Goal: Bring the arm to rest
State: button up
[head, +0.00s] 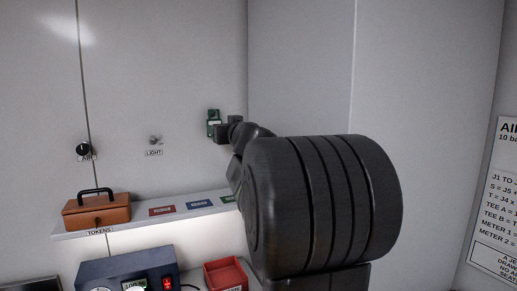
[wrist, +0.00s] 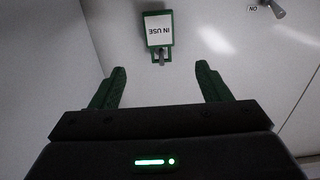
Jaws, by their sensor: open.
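My gripper (wrist: 160,88) is open in the wrist view, with its two green fingers spread wide and nothing between them. Beyond the fingers, a green holder with a white "IN USE" tag (wrist: 159,30) is on the wall, upside down in this view. The tag and the fingers look apart. In the head view my dark arm fills the middle right and reaches toward the wall, near the green holder (head: 213,122). The fingers are not clear in the head view.
A shelf (head: 75,229) holds a brown "TOKENS" box (head: 97,212) and coloured cards (head: 199,204). Below are a blue device (head: 110,269) and a red tray (head: 224,274). An "AIR" knob (head: 83,149) and a "LIGHT" switch (head: 154,140) are on the wall. A printed notice (head: 495,215) hangs at the right.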

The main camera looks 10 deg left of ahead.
aim_at(215, 122)
jog(key=shift+w, duration=0.15)
jog(key=p+x, duration=0.2)
jog(key=x, duration=1.1)
jog(key=shift+w+a, duration=0.25)
jog(key=shift+a, duration=0.05)
jog(key=shift+s+d+r, duration=0.1)
jog(key=shift+s+r, duration=0.05)
